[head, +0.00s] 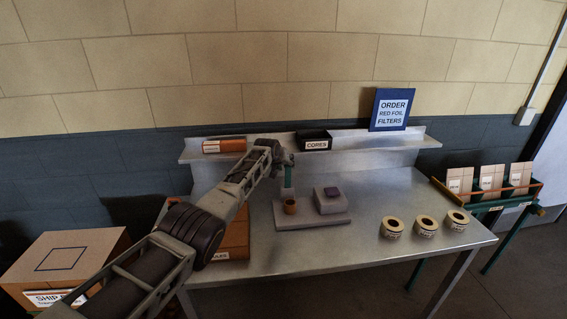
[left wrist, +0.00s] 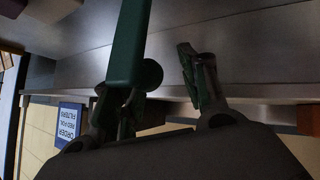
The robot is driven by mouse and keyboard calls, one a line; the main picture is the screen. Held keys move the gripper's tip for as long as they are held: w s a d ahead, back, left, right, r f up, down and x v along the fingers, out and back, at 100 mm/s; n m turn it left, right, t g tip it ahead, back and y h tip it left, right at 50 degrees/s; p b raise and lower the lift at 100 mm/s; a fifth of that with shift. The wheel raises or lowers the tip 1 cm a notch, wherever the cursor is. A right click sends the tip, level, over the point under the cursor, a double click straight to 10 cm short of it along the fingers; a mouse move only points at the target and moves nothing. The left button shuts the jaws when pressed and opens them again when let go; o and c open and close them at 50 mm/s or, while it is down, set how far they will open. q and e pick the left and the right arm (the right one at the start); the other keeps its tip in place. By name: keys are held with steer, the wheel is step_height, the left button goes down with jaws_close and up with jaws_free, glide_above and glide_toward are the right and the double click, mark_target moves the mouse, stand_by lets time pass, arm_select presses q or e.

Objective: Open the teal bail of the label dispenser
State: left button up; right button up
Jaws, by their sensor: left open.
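The label dispenser (head: 335,219) stands on the steel table, a grey base with a pale block and a small brown cup on it. Its teal bail (head: 288,178) rises upright at the back left of the base. My left gripper (head: 279,155) is at the bail's upper end. In the left wrist view the bail (left wrist: 127,45) is a teal bar with a round knob, coming down from the top edge. My left gripper (left wrist: 160,92) is open there, the bar close to its left finger. I cannot tell whether they touch. My right gripper is not in view.
Several label rolls (head: 425,226) sit at the table's right. A back shelf (head: 350,148) carries an orange box (head: 224,146), a black cores bin (head: 315,141) and a blue sign (head: 391,110). An orange-brown box (head: 235,240) stands behind my left arm. The front middle of the table is clear.

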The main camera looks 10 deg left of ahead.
arm_select(q)
steer(key=shift+s+d+f, duration=0.2)
steer(key=shift+s+f, duration=0.05)
steer(key=shift+s, duration=0.2)
stand_by(0.3)
steer(key=shift+r, duration=0.15)
steer(key=shift+s+a+r, duration=0.2)
steer(key=shift+s+r, duration=0.2)
steer(key=shift+r, duration=0.2)
steer(key=v, duration=1)
steer(key=shift+a+r, duration=0.15)
steer(key=shift+a, duration=0.1)
steer(key=shift+w, duration=0.2)
steer(key=shift+c, duration=0.4)
